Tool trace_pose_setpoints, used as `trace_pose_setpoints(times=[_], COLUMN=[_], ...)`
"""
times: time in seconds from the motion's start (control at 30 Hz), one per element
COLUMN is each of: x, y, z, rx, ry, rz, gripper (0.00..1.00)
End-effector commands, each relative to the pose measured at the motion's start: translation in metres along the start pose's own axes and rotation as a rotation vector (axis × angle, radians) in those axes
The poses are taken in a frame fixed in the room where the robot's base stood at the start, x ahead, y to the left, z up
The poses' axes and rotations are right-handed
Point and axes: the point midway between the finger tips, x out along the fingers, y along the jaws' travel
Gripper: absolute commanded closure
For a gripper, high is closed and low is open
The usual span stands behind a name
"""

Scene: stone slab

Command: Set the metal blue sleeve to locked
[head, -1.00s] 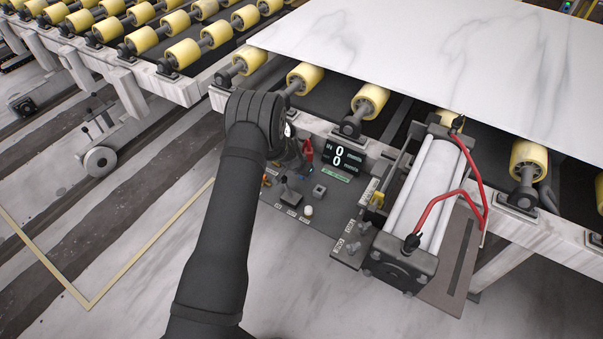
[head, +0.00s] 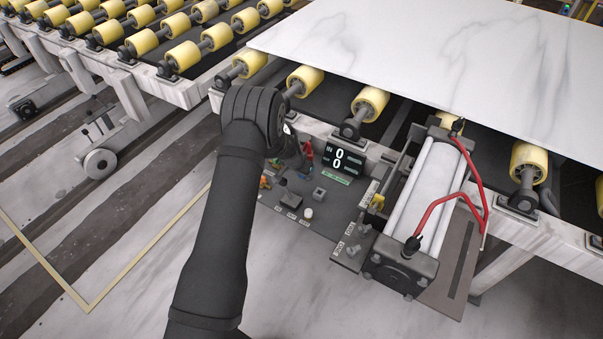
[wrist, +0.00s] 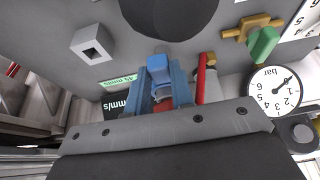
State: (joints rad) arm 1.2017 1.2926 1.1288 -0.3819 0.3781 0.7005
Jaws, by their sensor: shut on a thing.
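The blue sleeve (wrist: 158,68) shows in the wrist view, just above the middle, between the two blue-grey fingers of my gripper (wrist: 161,90). The fingers are closed on its sides. A small red part shows lower down between the fingers. In the head view my gripper (head: 288,150) is over the back left of the grey control panel (head: 325,222), and my dark wrist hides the sleeve and the fingertips. I cannot read the sleeve's set position.
A red lever (wrist: 203,78) stands close right of my fingers. A pressure gauge (wrist: 274,92), a green-handled valve (wrist: 263,45) and a square socket (wrist: 92,43) are around. In the head view a display (head: 342,161) reads 0, and a cylinder with red hoses (head: 425,195) stands right.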

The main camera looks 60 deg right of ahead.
Motion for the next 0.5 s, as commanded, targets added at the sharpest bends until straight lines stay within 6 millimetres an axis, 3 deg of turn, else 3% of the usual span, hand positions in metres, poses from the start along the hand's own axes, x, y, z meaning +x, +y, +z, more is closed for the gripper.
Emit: trace_pose_setpoints(times=[0.03, 0.07, 0.17, 0.5], x=[-0.0026, -0.0027, -0.0025, -0.0042], y=[-0.0002, -0.0002, -0.0002, -0.0003], z=[-0.0025, -0.0026, -0.0024, -0.0020], rx=[0.001, 0.001, 0.001, 0.000], ry=[0.003, 0.003, 0.003, 0.002], rz=[0.000, 0.000, 0.000, 0.000], gripper=[1.00, 0.75, 0.56, 0.56])
